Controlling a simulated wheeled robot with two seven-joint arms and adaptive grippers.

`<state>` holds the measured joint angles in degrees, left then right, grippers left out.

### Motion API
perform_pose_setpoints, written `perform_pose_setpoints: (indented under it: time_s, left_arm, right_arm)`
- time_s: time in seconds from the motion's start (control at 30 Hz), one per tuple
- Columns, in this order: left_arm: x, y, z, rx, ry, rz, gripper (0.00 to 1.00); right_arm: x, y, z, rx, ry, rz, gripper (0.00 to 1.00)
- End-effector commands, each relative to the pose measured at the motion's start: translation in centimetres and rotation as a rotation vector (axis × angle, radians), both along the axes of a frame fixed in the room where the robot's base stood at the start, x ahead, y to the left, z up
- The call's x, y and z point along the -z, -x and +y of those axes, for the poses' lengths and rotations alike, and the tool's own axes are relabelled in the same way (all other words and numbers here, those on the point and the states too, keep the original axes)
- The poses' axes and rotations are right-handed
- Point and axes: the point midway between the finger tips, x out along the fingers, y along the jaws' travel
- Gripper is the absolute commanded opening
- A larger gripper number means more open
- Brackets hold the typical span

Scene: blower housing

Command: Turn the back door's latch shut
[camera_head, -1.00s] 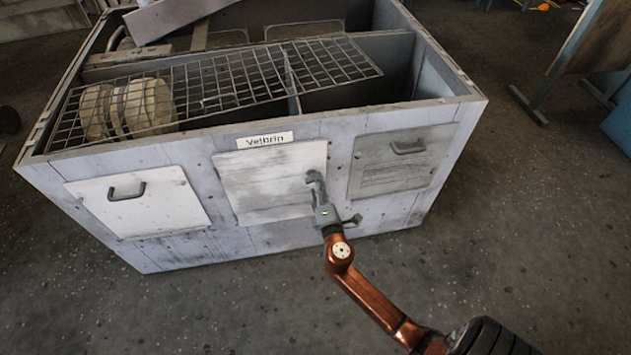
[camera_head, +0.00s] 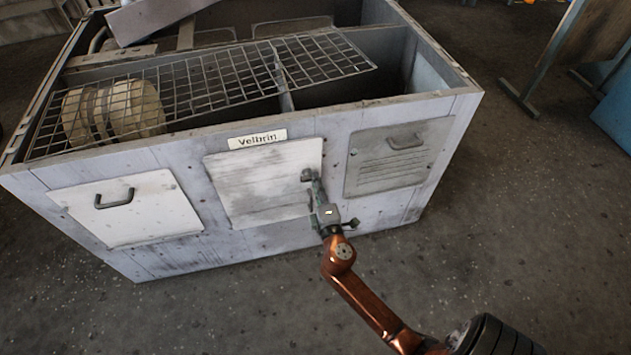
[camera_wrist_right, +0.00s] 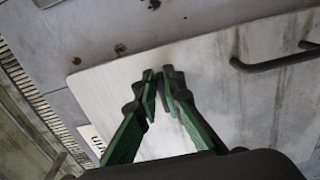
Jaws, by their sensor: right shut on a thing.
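My right gripper (camera_head: 311,182) is at the right part of the pale middle door (camera_head: 253,187) on the housing's near wall. In the right wrist view its green fingers (camera_wrist_right: 164,88) are drawn together in front of this white door panel (camera_wrist_right: 215,80), tips close to each other. They are shut on a small dark piece, taken to be the latch, which the fingertips mostly hide. A dark bar handle (camera_wrist_right: 275,60) shows on the panel right of the fingers. I cannot tell the latch's angle. My left gripper is not in view.
The housing is open on top, with a wire grid (camera_head: 215,85) over pale round parts (camera_head: 112,112). Handled panels flank the door at left (camera_head: 130,208) and right (camera_head: 398,158). A "Velbrin" label (camera_head: 257,139) sits above it. The floor in front is clear.

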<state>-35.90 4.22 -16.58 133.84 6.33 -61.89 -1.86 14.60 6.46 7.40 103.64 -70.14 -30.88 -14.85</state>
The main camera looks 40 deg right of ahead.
Motion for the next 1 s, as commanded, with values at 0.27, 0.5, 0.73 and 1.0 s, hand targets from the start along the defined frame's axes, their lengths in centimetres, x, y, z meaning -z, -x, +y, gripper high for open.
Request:
perform_pose_setpoints:
  time_s: [0.27, 0.5, 0.73, 1.0]
  left_arm:
    - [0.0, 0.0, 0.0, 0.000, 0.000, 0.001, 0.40]
    - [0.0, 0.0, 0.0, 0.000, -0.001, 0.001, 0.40]
    - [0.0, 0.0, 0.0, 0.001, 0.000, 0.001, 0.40]
    - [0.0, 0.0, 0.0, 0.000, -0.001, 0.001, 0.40]
  right_arm:
    - [0.1, 0.0, 0.0, 0.000, -0.001, 0.001, 0.21]
    - [0.0, 0.0, 0.0, 0.000, -0.001, 0.001, 0.26]
    - [0.2, 0.8, 0.4, 0.000, -0.001, 0.003, 0.26]
    - [0.2, 5.2, 3.1, 0.001, -0.004, 0.003, 0.26]
